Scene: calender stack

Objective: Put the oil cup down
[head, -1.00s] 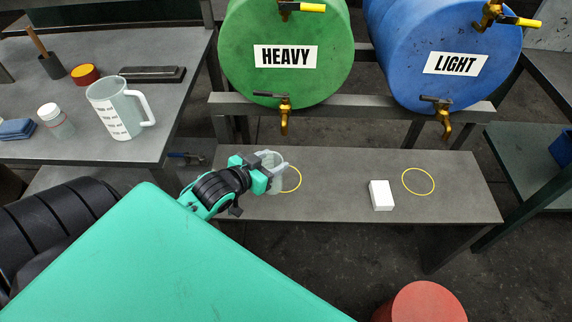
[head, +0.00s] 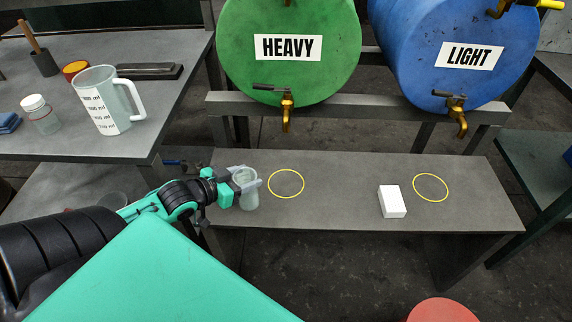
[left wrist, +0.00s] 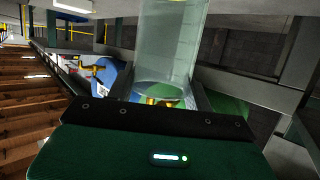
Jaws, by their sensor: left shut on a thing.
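The oil cup (head: 246,201) is a small clear cup, seen at the left end of the grey bench (head: 335,215), left of the left yellow ring (head: 286,184). My left gripper (head: 243,181) is shut on the cup, which looks roughly upright. I cannot tell whether its base touches the bench or hangs above it. In the left wrist view the clear cup (left wrist: 170,45) fills the space between the fingers. My right gripper is not in view.
A white box (head: 392,202) stands on the bench beside the right yellow ring (head: 431,187). Both rings are empty. Brass taps of the HEAVY drum (head: 287,110) and LIGHT drum (head: 456,115) hang above. A measuring jug (head: 103,100) stands on the left table.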

